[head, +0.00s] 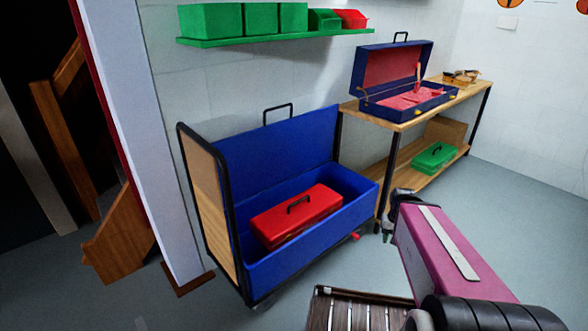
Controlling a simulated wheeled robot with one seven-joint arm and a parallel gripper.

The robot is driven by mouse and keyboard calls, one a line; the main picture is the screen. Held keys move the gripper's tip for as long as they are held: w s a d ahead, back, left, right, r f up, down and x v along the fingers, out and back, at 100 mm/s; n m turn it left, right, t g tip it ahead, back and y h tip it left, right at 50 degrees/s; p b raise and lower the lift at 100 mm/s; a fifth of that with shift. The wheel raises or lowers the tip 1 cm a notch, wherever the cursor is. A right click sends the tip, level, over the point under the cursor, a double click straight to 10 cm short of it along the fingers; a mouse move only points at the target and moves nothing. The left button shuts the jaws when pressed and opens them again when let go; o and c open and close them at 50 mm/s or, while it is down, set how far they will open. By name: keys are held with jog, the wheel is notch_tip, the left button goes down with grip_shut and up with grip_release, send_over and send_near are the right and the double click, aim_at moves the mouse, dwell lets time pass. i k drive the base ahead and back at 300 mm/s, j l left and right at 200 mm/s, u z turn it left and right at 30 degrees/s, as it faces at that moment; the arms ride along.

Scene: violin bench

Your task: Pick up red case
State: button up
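The red case (296,215) lies flat and closed inside a blue cart (320,236), with its black handle (298,203) on top. The cart has a raised blue back panel and a wooden end panel. My gripper (387,237) is at the end of my pink arm, to the right of the cart in the picture and apart from the red case. It is small and partly hidden by my arm, so I cannot tell whether its fingers are open or shut.
A wooden bench (395,113) behind holds an open blue violin case (405,95). A green case (434,156) lies on its lower shelf. A wall shelf (280,37) carries green boxes and a red one. A slatted wooden item (360,312) is in front. Floor at right is clear.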

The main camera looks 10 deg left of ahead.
aim_at(274, 227)
jog(key=j+z, duration=0.75)
jog(key=k+l, duration=0.05)
jog(key=l, duration=0.05)
